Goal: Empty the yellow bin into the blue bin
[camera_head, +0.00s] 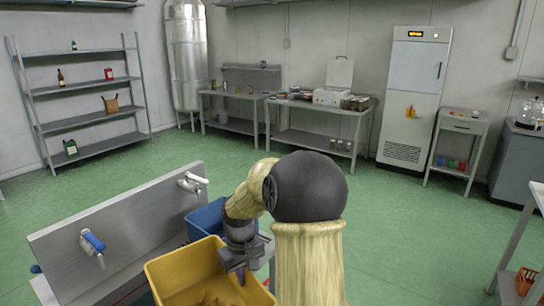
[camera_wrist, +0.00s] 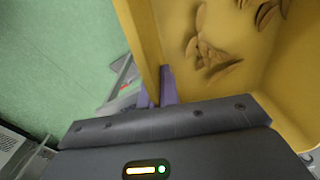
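The yellow bin (camera_head: 180,270) is at the bottom centre of the head view, open at the top. Brown, leaf-like pieces (camera_wrist: 212,55) lie inside it. My gripper (camera_head: 239,275) is at the bin's right rim. In the wrist view its purple fingers (camera_wrist: 156,90) sit on either side of the yellow bin's wall (camera_wrist: 145,35), close against it, and look shut on it. The blue bin (camera_head: 206,222) stands just behind the yellow bin, partly hidden by my arm. Its inside is mostly hidden.
A metal sink unit (camera_head: 125,225) with two taps is to the left of the bins, its backsplash rising beside them. Green floor (camera_head: 400,225) is clear to the right and behind. Shelves, worktables and a white cabinet (camera_head: 413,95) stand far off along the walls.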

